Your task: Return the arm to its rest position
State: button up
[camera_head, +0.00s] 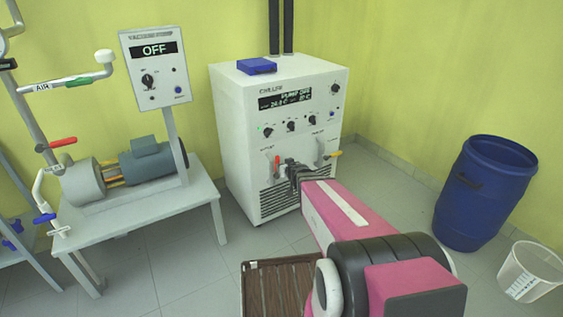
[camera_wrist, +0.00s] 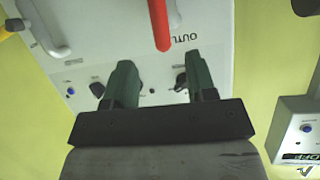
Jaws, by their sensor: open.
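My pink arm (camera_head: 335,212) reaches forward from the lower right to the front of the white chiller (camera_head: 232,135). My gripper (camera_head: 293,172) is at the chiller's front, below its knobs, close to the red-handled valve. In the wrist view my gripper (camera_wrist: 155,85) has its two green fingers apart, with nothing between them. The red handle (camera_wrist: 159,22) shows just beyond the fingertips there, beside the outlet lettering. In the head view the red handle (camera_head: 277,160) is just left of my gripper. I cannot tell whether they touch.
A pump on a white table (camera_head: 150,212) with an OFF control box (camera_head: 155,68) stands left. A yellow-handled valve (camera_head: 333,155) is right of my gripper. A blue barrel (camera_head: 485,190) and white bucket (camera_head: 530,271) stand right. A brown slatted pallet (camera_head: 280,290) lies below my arm.

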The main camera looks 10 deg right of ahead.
jog(key=s+a+n+g+y, duration=0.25)
jog(key=s+a+g, duration=0.3)
jog(key=s, duration=0.45)
jog(key=s+d+f+m+g+h, duration=0.1)
jog(key=s+d+m+g+h, duration=0.3)
jog(key=s+d+g, duration=0.3)
jog(key=s+d+h, duration=0.1)
jog(key=s, duration=0.4)
jog(key=shift+s+d+h, duration=0.2)
jog(key=shift+s+h, duration=0.15)
jog(key=shift+o, duration=0.4)
jog(key=shift+m+g, duration=0.25)
